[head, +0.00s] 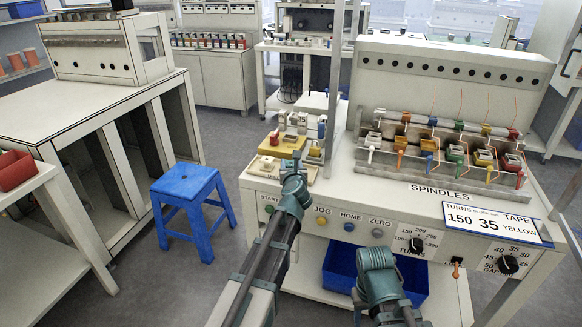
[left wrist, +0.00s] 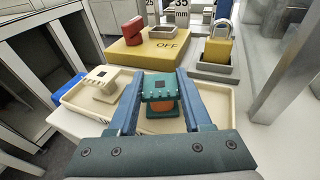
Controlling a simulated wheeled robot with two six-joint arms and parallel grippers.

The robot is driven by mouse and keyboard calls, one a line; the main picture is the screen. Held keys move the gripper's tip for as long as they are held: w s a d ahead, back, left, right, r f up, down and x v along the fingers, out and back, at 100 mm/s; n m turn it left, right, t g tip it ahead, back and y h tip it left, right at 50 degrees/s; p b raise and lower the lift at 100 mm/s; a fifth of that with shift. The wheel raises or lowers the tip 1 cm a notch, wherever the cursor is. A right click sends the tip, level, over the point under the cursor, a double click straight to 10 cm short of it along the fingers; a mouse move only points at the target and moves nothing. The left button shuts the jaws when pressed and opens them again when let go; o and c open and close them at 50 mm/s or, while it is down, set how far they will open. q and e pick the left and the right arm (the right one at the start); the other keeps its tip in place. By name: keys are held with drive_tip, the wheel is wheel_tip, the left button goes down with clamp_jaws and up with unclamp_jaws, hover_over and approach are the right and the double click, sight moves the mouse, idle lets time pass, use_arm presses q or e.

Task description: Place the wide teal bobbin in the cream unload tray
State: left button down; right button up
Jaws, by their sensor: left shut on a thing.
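The wide teal bobbin (left wrist: 160,86), with a teal top flange and orange winding below, is between the blue fingers of my left gripper (left wrist: 157,100) in the left wrist view. The gripper is shut on it. The cream unload tray (left wrist: 208,122) lies beneath and around the bobbin; I cannot tell whether the bobbin touches its floor. My right gripper is out of view; only part of my right arm shows.
A cream bobbin (left wrist: 103,82) stands in the tray's left part. Behind are a yellow box (left wrist: 150,50) with a red switch and a padlock (left wrist: 219,45) on a grey block. A metal post (head: 336,80) rises nearby. Spindles (head: 445,150) fill the right. A blue stool (head: 188,195) is left.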

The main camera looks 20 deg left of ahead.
use_arm(q)
drive_tip(key=shift+f, duration=0.2)
drive_tip(key=shift+c, duration=1.7)
unclamp_jaws()
drive_tip(key=shift+r, duration=0.15)
drive_tip(key=shift+s+r, duration=0.15)
drive_tip(key=shift+s, duration=0.1)
drive_tip(key=p+v, duration=0.2)
drive_tip(key=v, duration=0.9)
drive_tip(key=shift+s+d, duration=0.2)
drive_tip(key=shift+s, duration=0.05)
